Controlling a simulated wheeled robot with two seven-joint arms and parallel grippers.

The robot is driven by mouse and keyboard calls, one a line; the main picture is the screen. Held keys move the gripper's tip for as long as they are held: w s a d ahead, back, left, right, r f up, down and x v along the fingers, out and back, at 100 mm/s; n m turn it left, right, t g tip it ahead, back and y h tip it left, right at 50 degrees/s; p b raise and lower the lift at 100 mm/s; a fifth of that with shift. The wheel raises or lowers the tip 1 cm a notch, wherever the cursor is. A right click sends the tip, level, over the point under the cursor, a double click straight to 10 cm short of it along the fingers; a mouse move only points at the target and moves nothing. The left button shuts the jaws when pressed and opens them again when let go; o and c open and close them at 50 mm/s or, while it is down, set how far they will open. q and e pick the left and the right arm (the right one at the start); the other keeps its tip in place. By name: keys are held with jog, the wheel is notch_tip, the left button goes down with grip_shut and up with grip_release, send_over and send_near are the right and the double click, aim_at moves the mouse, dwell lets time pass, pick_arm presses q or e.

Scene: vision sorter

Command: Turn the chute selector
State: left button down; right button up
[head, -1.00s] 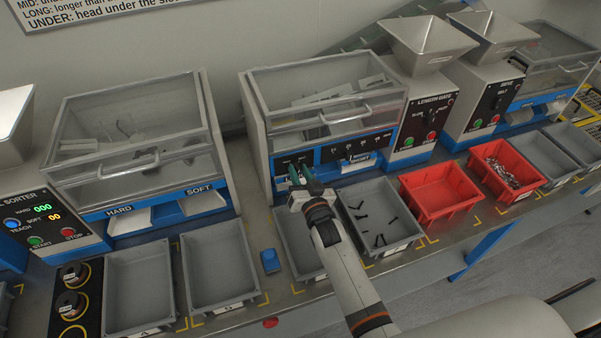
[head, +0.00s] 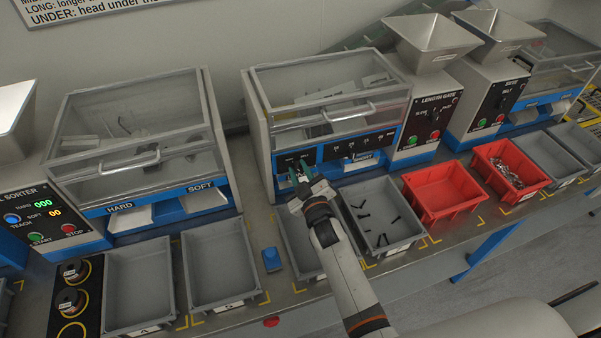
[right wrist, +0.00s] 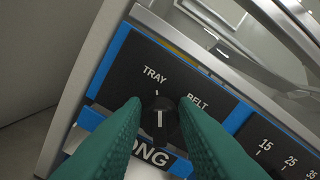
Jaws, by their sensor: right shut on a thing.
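The chute selector is a small black knob (right wrist: 159,116) with a white line, on a black panel (right wrist: 120,75) with a blue frame. TRAY and BELT are printed above it. The knob's white line stands nearly upright in the right wrist view, roughly in line with the tick under TRAY. My right gripper (head: 302,178) is at the left end of the middle machine's front panel. Its green fingers (right wrist: 158,125) are shut on the knob, one on each side, and hide its sides. My left gripper is not in view.
A grey bin (head: 412,240) with several dark bolts is right of my right arm. An empty grey bin (head: 292,250) is partly behind the arm. A red bin (head: 442,208) stands further right. The machine's clear lid (head: 330,85) with a handle is above the panel.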

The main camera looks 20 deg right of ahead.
jog(key=shift+n, duration=0.7)
jog(key=o, duration=0.7)
jog(key=s+b, duration=0.1)
jog(key=s, duration=1.1)
jog(key=shift+d+b, duration=0.15)
jog(key=shift+b, duration=0.25)
